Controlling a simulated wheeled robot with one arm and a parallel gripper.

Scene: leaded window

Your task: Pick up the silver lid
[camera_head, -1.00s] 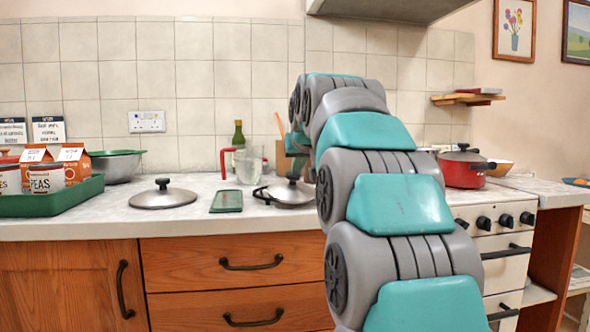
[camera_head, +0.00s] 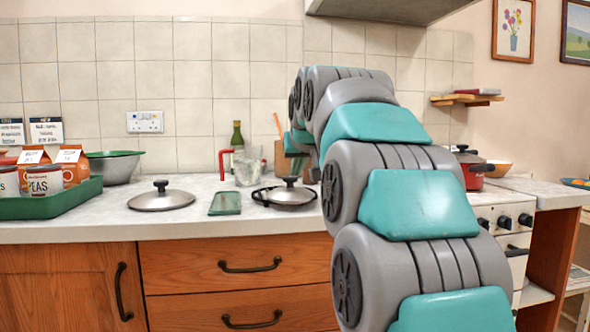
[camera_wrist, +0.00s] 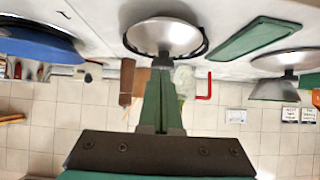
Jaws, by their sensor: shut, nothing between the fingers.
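One silver lid (camera_head: 161,197) with a black knob lies on the counter at the left, and it also shows at the right of the wrist view (camera_wrist: 290,60). Another silver lid (camera_head: 291,193) sits on a low black-handled pan right of the green board; in the wrist view it is at the top middle (camera_wrist: 163,34). My gripper (camera_wrist: 161,75) is shut and empty. Its green fingertips overlap the area by this second lid's dark knob in the wrist view; I cannot tell whether they touch. In the head view my arm hides most of the gripper.
A green board (camera_head: 225,203) lies between the lids. Behind are a red-handled glass jug (camera_head: 247,168) and a green bottle (camera_head: 238,135). A green tray (camera_head: 70,203) with cans and cartons stands left. A red pot (camera_head: 473,172) is right. A blue vessel (camera_wrist: 40,45) shows in the wrist view.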

